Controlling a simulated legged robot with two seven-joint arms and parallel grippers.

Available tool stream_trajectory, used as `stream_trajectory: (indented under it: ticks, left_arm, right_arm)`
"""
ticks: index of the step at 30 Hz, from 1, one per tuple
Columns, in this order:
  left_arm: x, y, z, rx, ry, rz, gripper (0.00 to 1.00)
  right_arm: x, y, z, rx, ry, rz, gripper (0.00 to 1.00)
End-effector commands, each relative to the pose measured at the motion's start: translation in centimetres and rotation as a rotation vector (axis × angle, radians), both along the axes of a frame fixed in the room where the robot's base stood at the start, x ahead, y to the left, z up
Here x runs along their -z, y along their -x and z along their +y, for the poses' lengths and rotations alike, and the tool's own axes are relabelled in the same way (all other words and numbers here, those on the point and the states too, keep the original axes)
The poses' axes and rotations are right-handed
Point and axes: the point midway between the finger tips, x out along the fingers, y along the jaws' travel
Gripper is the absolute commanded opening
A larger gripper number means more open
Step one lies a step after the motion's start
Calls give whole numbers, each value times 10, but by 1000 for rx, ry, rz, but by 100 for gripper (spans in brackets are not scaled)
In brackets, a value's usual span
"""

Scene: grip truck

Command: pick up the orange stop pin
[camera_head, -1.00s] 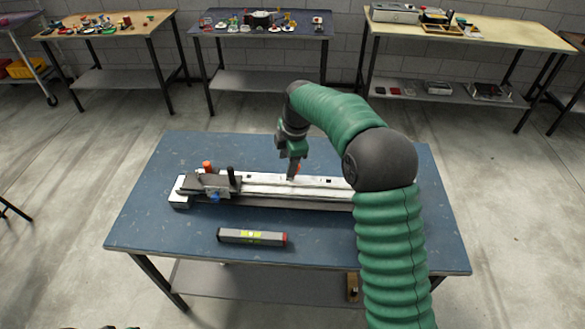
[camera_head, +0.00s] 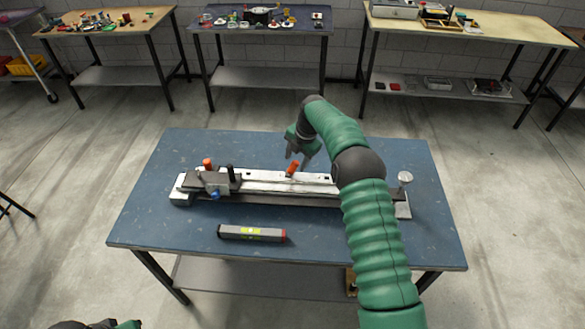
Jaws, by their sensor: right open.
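The orange stop pin (camera_head: 292,168) stands tilted on the white rail of the long fixture (camera_head: 262,187), near its middle. The fixture lies across the blue table. My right gripper (camera_head: 298,160) is open and its fingers are at the pin, close around or just behind it; I cannot tell whether they touch it. A second orange knob (camera_head: 207,163) stands at the fixture's left end, by a black post (camera_head: 231,173) and a blue knob (camera_head: 215,194). My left gripper (camera_head: 100,325) shows only as a sliver at the bottom left edge.
A grey bar with a red end and a yellow-green label (camera_head: 252,233) lies on the blue table (camera_head: 180,245) in front of the fixture. A round silver knob (camera_head: 405,178) stands at the fixture's right end. The table's front left is clear. Other benches stand far behind.

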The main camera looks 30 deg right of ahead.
Motion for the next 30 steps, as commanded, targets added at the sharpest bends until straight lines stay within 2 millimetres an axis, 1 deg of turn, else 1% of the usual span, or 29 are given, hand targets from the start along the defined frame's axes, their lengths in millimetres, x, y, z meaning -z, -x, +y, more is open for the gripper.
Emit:
stream_trajectory:
  ticks: [1,3,6,9,13,14,25,30]
  left_arm:
    - [-5,0,0,0,0,0,36]
    - [-9,0,0,0,0,0,36]
    - [-9,0,0,0,0,0,36]
    - [-9,0,0,0,0,0,36]
    - [-8,0,0,0,0,0,36]
    - [-8,0,0,0,0,0,36]
    - [-8,0,0,0,0,0,36]
    - [-8,0,0,0,0,0,36]
  right_arm:
    - [8,-1,2,-1,-1,5,50]
    - [21,-4,4,-1,-2,4,50]
    - [36,-8,4,0,0,2,50]
    - [40,-9,5,0,0,1,50]
    - [40,-9,4,0,0,0,50]
    - [40,-8,4,0,0,0,49]
    - [40,-9,4,0,-1,1,1]
    - [40,-8,4,0,0,2,0]
